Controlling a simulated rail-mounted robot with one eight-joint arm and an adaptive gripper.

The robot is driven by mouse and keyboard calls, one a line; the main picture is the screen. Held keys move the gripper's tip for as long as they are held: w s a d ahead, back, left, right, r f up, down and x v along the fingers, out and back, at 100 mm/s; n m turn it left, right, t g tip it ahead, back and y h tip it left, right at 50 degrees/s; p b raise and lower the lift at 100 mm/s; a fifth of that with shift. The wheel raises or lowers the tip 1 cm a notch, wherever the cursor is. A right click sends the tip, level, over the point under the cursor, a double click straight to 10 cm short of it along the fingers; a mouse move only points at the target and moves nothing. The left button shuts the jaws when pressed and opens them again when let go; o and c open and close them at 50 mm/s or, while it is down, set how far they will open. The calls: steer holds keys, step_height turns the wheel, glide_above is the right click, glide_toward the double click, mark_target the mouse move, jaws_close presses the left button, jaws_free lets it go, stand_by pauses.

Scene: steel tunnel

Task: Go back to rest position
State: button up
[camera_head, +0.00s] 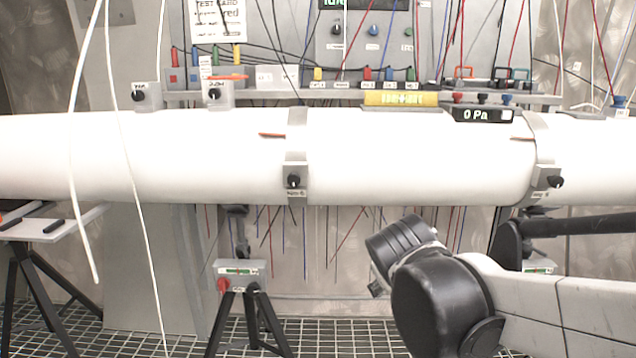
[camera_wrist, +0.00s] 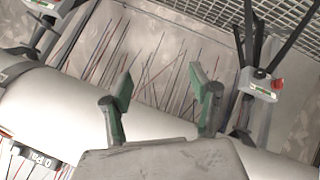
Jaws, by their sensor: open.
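My gripper (camera_wrist: 162,92) shows in the wrist view with its two green-lined fingers spread apart and nothing between them. The white pipe (camera_wrist: 60,108) lies behind and below the fingers in that view, and I cannot tell how far away it is. In the head view my arm (camera_head: 520,300) comes in from the lower right, with its dark joint in front of the area below the white pipe (camera_head: 400,165). The gripper fingers cannot be made out in the head view.
Clamps with black knobs (camera_head: 294,181) ring the pipe. A pressure display (camera_head: 482,115) and a wired panel stand behind it. White cables (camera_head: 150,230) hang at left. A tripod stand (camera_head: 248,310) stands on the grated floor, and a small table (camera_head: 50,226) is at far left.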

steer(key=s+d+f+m+g+y, duration=0.1)
steer(key=s+d+m, duration=0.1)
steer(key=s, duration=0.7)
steer(key=s+d+f+m+y, duration=0.1)
steer(key=s+d+f+m, duration=0.15)
steer(key=s, duration=0.65)
step_height(320, 180, up, 19)
steer(key=p, duration=1.8)
steer(key=shift+s, duration=0.15)
